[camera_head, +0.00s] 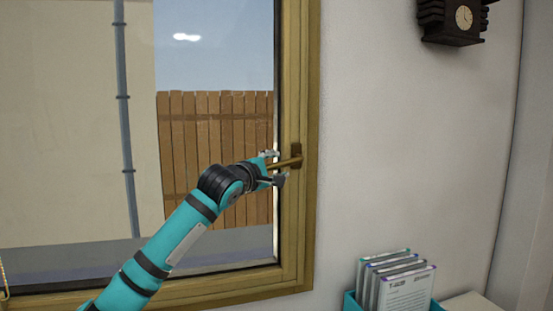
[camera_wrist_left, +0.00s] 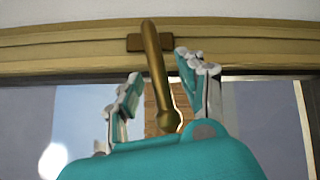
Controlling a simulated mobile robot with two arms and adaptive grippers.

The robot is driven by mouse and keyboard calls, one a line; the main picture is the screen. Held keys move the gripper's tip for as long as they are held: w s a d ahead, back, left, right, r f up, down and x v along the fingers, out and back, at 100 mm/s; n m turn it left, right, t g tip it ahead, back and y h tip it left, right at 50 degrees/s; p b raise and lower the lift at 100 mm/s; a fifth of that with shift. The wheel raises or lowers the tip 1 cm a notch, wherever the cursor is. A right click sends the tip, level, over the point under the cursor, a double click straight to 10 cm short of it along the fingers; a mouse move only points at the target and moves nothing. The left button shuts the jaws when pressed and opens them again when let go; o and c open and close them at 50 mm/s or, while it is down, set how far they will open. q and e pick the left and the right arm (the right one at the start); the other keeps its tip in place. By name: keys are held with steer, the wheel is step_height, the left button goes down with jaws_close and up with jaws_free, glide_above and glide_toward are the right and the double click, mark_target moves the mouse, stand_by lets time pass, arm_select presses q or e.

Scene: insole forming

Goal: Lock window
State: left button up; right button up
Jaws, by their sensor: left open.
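The window (camera_head: 309,60) has a wooden frame and fills the left of the head view. Its brass handle (camera_head: 287,162) is on the right side of the frame and points left, roughly horizontal. My left gripper (camera_head: 275,167) is open around the handle, one finger above it and one below. In the left wrist view the handle (camera_wrist_left: 155,70) runs between the two spread fingers of the gripper (camera_wrist_left: 158,85), with gaps on both sides. Its brown base plate (camera_wrist_left: 135,43) sits on the frame. My right gripper is not in view.
A teal holder (camera_head: 350,302) with several upright booklets (camera_head: 405,287) stands at the bottom right, beside a pale surface (camera_head: 470,303). A dark clock (camera_head: 463,18) hangs on the wall at the upper right. The white wall (camera_head: 400,140) right of the window is clear.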

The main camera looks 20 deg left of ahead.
arm_select(q)
steer(key=shift+w+d, duration=0.1)
steer(key=shift+w, duration=0.35)
jaws_close()
